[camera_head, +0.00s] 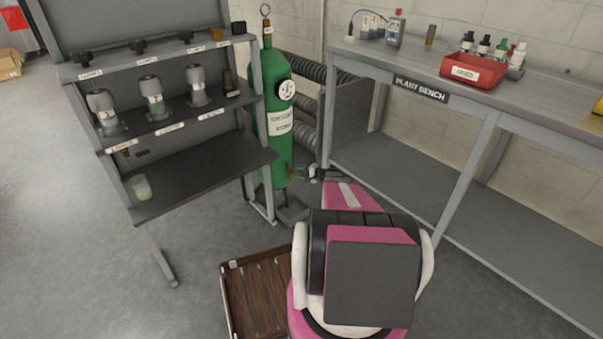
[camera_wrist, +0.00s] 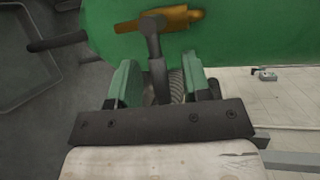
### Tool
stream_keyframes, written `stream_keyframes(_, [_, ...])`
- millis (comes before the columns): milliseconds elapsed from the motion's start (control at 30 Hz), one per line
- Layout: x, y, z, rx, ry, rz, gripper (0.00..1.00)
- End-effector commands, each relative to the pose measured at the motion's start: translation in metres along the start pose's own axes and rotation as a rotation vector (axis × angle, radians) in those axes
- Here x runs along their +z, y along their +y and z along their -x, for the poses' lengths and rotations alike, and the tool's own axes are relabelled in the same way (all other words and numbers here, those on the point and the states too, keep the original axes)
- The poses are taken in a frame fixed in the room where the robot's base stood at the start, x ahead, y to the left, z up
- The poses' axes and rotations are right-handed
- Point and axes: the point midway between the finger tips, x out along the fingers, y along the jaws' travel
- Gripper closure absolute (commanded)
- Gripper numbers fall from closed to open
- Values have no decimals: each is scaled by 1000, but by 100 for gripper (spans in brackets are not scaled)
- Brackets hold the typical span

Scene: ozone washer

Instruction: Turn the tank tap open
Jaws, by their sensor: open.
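The green tank (camera_head: 276,100) stands upright between the shelf rack and the bench, with a round gauge and a white label. Its brass tap (camera_head: 290,170) is low on the tank's right side; in the wrist view the brass body (camera_wrist: 180,18) lies against the green wall. A dark lever (camera_wrist: 157,65) reaches from the tap down between my fingers. My gripper (camera_wrist: 160,82) is open, one green finger on each side of the lever. I see gaps beside it, but contact deeper in is unclear. In the head view my gripper (camera_head: 305,173) is small beside the tap.
The shelf rack (camera_head: 190,185) is left of the tank and the plant bench (camera_head: 400,75) is on the right. Ribbed hoses (camera_head: 305,72) run behind the tank. A brown crate (camera_head: 258,290) sits on the floor beside my arm. A dark bar (camera_wrist: 57,42) shows left of my fingers.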

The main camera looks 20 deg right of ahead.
Motion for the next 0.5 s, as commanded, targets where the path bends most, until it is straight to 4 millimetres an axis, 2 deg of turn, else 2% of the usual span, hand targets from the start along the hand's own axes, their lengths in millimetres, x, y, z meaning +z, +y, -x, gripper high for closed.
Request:
stream_keyframes(100, [0,0,0,0,0,0,56])
stream_keyframes(167, [0,0,0,0,0,0,72])
stream_keyframes(233, [0,0,0,0,0,0,95])
stream_keyframes(267, [0,0,0,0,0,0,100])
stream_keyframes(500, [0,1,0,-3,-2,-7,100])
